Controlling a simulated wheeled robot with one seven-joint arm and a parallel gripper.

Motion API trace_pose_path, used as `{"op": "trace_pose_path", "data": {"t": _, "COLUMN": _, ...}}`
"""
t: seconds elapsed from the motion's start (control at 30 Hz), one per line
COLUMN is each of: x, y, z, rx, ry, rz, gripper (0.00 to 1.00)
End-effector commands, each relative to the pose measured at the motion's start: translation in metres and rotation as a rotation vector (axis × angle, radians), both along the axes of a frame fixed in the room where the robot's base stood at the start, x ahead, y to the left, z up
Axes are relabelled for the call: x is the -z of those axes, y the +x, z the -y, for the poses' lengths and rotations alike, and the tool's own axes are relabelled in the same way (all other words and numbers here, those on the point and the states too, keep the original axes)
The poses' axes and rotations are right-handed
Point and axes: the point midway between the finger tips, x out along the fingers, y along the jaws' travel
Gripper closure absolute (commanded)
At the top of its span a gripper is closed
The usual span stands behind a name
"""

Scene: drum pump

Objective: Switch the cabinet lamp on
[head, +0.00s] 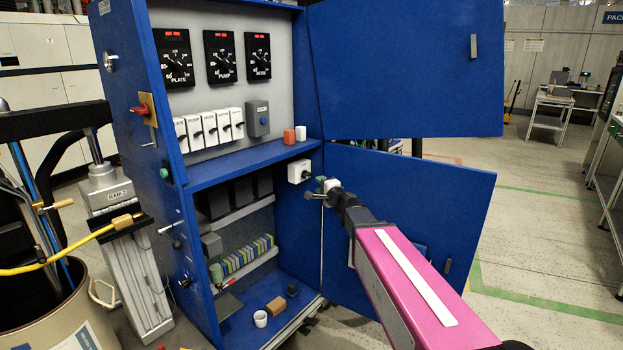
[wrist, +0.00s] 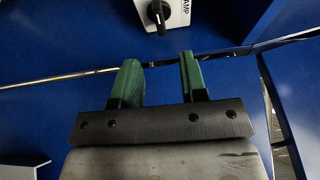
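The lamp switch (head: 298,171) is a small white box with a black rotary knob, on the cabinet's inner right side just under the middle shelf. In the wrist view the switch (wrist: 172,13) is cut off by the top edge; the letters "AMP" show on it, and its knob lies beyond the fingers. My gripper (head: 318,187) is just right of and slightly below the switch in the head view, apart from it. In the wrist view my gripper (wrist: 159,62) has two green fingers spread apart with nothing between them.
The blue cabinet (head: 262,156) has an upper door (head: 400,70) and a lower door (head: 455,200), both swung open to the right. An orange and a white block stand on the shelf above the switch. A white cup (head: 260,319) and a brown block (head: 276,305) are on the cabinet floor.

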Motion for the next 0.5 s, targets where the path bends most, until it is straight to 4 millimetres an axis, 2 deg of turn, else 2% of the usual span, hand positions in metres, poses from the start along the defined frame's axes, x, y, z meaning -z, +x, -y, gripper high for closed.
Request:
{"op": "trace_pose_path", "data": {"t": 0.3, "x": 0.000, "y": 0.049, "z": -0.027, "rx": -0.002, "ry": -0.001, "rz": 0.000, "gripper": 0.61}}
{"op": "trace_pose_path", "data": {"t": 0.5, "x": 0.001, "y": 0.075, "z": -0.042, "rx": -0.002, "ry": -0.001, "rz": 0.000, "gripper": 0.61}}
